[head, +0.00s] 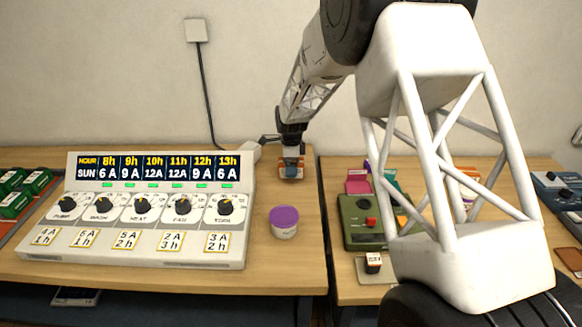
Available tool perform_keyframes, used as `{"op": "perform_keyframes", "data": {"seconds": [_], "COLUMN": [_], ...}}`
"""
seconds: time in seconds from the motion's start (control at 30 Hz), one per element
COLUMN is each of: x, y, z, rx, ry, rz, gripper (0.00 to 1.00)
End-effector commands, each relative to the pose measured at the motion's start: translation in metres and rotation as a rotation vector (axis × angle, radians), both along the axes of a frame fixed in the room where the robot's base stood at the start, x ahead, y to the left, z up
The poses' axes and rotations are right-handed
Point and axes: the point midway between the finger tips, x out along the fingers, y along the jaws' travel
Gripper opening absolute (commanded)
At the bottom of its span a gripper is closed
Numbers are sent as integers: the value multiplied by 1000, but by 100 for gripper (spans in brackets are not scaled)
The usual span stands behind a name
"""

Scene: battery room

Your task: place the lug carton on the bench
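My gripper (291,161) is small in the head view, pointing down over the back right of the left wooden bench (180,277). A small boxy thing with orange, white and grey-blue parts (291,172) shows at its fingertips; it may be the lug carton. I cannot tell whether the fingers are closed on it, or whether it touches the bench. Another small box, white on top with a dark and reddish face (373,262), stands at the front of the right-hand table. No label naming the lug carton is readable.
A sloped control panel with dials (150,212) fills the left bench's middle. A white tub with a purple lid (284,222) stands right of it. Green blocks (22,190) lie far left. A gap separates the bench from the right table, which holds a green device (368,222).

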Motion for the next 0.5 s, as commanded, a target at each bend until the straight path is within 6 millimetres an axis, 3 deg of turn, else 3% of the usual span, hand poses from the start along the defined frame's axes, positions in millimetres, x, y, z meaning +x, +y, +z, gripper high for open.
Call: {"op": "perform_keyframes", "data": {"seconds": [0.5], "x": [0], "y": [0], "z": [77], "rx": [1], "ry": [-2], "rz": [0], "gripper": [91]}}
